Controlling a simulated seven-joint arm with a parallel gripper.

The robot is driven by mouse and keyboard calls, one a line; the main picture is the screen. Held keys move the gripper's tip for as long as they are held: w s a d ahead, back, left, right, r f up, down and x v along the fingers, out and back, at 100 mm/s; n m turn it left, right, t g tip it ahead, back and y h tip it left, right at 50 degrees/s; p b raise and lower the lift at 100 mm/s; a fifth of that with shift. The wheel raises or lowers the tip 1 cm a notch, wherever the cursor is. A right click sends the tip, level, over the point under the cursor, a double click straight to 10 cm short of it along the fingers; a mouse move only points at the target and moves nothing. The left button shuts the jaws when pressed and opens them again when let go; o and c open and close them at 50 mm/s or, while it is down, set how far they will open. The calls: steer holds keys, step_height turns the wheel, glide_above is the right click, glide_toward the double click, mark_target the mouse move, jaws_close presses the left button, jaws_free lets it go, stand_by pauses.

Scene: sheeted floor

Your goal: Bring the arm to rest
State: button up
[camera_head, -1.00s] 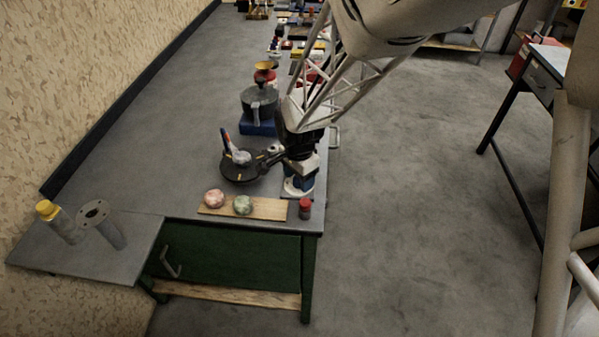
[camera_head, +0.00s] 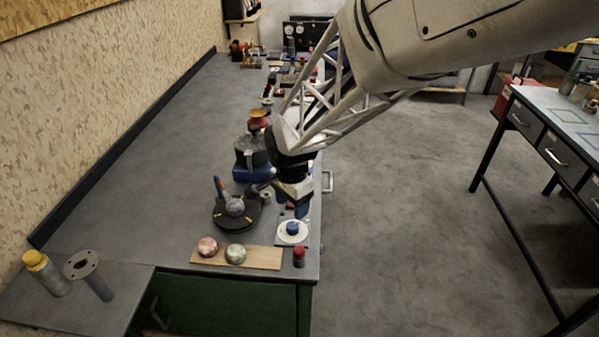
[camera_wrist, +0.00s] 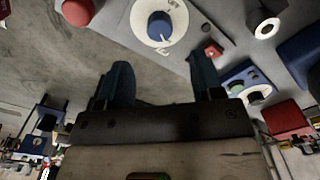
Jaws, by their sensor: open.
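My gripper (camera_wrist: 160,82) is open and empty in the wrist view, with its two dark blue fingers apart. In the head view my gripper (camera_head: 303,208) hangs at the bench's right edge, above a white dial with a blue knob (camera_head: 292,228). The dial and blue knob also show beyond the fingers in the wrist view (camera_wrist: 161,26), with a gap between them and the fingers. My arm reaches down from the upper right and hides part of the bench.
A long grey bench (camera_head: 150,150) runs along the left wall. A black turntable (camera_head: 232,216), a wooden board (camera_head: 262,258) with two round stones, and a red cylinder (camera_head: 299,257) are near the gripper. Open floor (camera_head: 400,210) lies to the right, before another table (camera_head: 560,110).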

steer(key=shift+r, duration=0.1)
stand_by(0.3)
steer(key=s+d+r+n+t, duration=0.1)
steer(key=s+d+r+n, duration=0.1)
steer(key=s+d+r, duration=0.35)
steer(key=s+d+r+n, duration=0.25)
steer(key=d+r, duration=0.35)
steer(key=d, duration=0.3)
steer(key=s+d+r+n+t, duration=0.1)
steer(key=s+d+r+n, duration=0.3)
steer(key=s+d, duration=0.6)
steer(key=s, duration=0.4)
steer(key=shift+d+t, duration=0.2)
steer(key=shift+t, duration=0.1)
